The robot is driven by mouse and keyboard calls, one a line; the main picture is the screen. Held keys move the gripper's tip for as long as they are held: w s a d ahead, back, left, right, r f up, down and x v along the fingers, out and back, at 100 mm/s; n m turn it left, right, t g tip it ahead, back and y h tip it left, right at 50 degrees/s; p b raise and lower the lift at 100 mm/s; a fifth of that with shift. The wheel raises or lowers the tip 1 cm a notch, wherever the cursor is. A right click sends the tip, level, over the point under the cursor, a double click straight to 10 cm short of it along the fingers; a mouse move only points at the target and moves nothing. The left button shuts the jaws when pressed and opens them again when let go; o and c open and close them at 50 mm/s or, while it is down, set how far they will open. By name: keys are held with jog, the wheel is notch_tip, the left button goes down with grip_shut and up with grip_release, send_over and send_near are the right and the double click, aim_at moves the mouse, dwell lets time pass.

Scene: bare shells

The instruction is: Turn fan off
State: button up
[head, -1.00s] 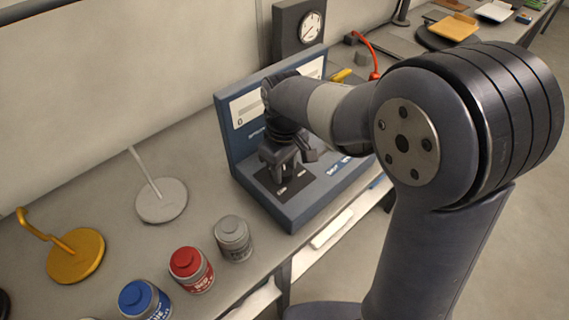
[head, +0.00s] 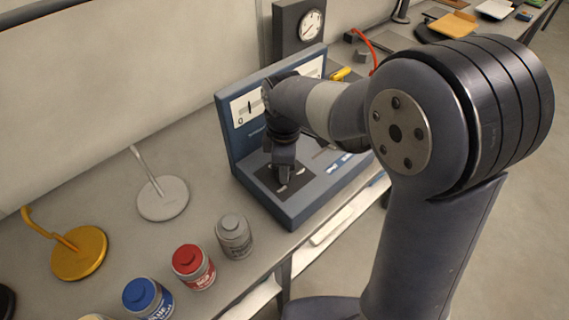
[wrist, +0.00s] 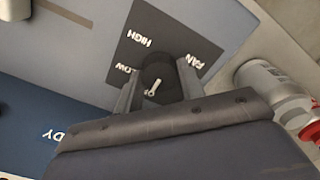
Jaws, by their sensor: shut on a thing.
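The fan knob (wrist: 158,76) is a round black dial with a white pointer mark. The pointer slants toward the lower left of that view, away from HIGH. In the head view my gripper (head: 284,180) is down on the blue-grey control panel (head: 310,205), and the knob itself is hidden.
A grey can (head: 234,238), a red can (head: 192,268) and a blue can (head: 147,300) stand left of the panel. A white round-based stand (head: 163,200) and a yellow one (head: 80,255) are farther left. A dial gauge (head: 311,24) stands behind the panel.

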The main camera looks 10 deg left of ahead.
dwell(0.4)
jog(key=o, duration=1)
notch_tip(320, 180, up, 11)
jog(key=shift+f, duration=0.1)
notch_tip(320, 180, down, 10)
jog(key=shift+f, duration=0.5)
jog(key=shift+r, duration=0.1)
